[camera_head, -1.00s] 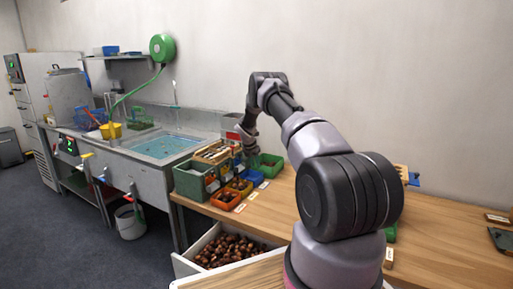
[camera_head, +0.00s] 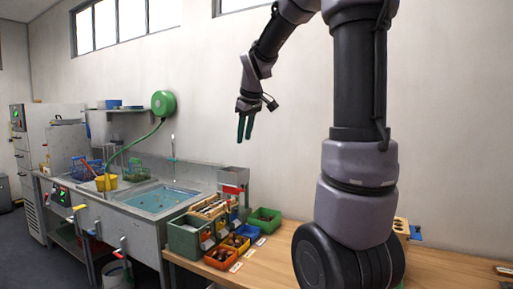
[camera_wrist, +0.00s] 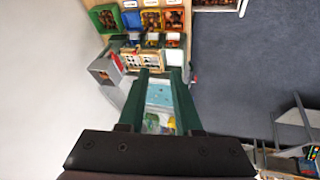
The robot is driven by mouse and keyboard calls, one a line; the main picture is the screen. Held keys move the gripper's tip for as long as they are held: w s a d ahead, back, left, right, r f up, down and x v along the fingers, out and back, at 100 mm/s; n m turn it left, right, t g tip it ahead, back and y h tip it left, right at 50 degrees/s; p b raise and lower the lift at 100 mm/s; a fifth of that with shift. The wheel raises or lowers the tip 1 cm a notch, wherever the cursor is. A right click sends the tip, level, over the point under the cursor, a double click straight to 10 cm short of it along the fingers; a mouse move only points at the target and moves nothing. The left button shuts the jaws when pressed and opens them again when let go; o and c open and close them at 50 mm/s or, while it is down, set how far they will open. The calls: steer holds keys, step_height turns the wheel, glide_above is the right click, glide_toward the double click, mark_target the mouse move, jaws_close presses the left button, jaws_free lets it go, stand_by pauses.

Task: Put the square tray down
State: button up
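A green square tray (camera_head: 264,220) with dark contents stands on the wooden table, at the back beside the blue bin. It also shows at the upper left of the wrist view (camera_wrist: 104,18). My gripper (camera_head: 245,128) is raised well above the table, in front of the wall, with its fingers pointing down. In the wrist view my gripper (camera_wrist: 161,78) has its two green fingers apart, with nothing held between them. The tray is clear of the fingers.
Blue (camera_head: 246,231), yellow (camera_head: 237,244) and orange (camera_head: 221,258) bins stand close together beside a green-grey box (camera_head: 184,238). The sink (camera_head: 157,198) is to their left. A wooden block (camera_head: 401,227) stands at right. Air around my gripper is free.

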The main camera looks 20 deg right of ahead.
steer(key=s+a+m+y, duration=0.1)
steer(key=s+a+m, duration=0.2)
steer(key=s, duration=0.8)
steer(key=s+a+m+t+y, duration=0.1)
steer(key=s+a+m, duration=0.2)
steer(key=s, duration=0.9)
steer(key=m, duration=0.3)
steer(key=shift+s+f+t, duration=0.2)
steer(key=shift+f+t, duration=0.1)
